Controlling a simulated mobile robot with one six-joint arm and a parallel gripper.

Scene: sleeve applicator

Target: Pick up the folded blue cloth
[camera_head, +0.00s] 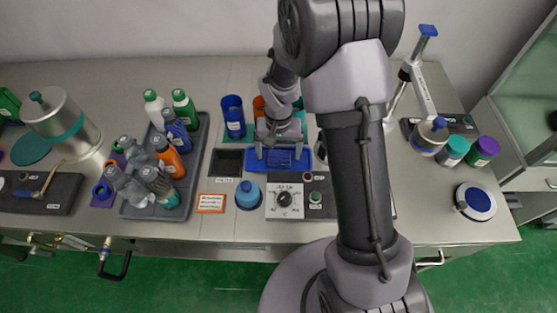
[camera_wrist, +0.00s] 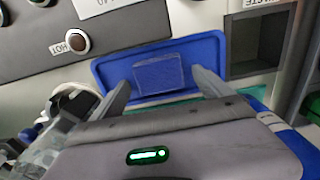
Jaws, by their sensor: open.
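The folded blue cloth (camera_wrist: 158,72) is a small square lying in a shallow blue tray (camera_wrist: 112,68) in the wrist view. My gripper (camera_wrist: 162,88) is open, with one finger on each side of the cloth's near part in that view. I cannot tell whether the fingers touch the cloth or how far above it they are. In the head view my gripper (camera_head: 279,152) points down over the blue tray (camera_head: 254,164). The cloth is hard to make out there behind the fingers.
A dark square bin (camera_head: 227,162) is left of the tray. A white control box with a black knob (camera_head: 284,199) and a blue round container (camera_head: 248,194) stand in front. A grey tray (camera_head: 192,190) of bottles is further left. A blue cup (camera_head: 233,116) stands behind.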

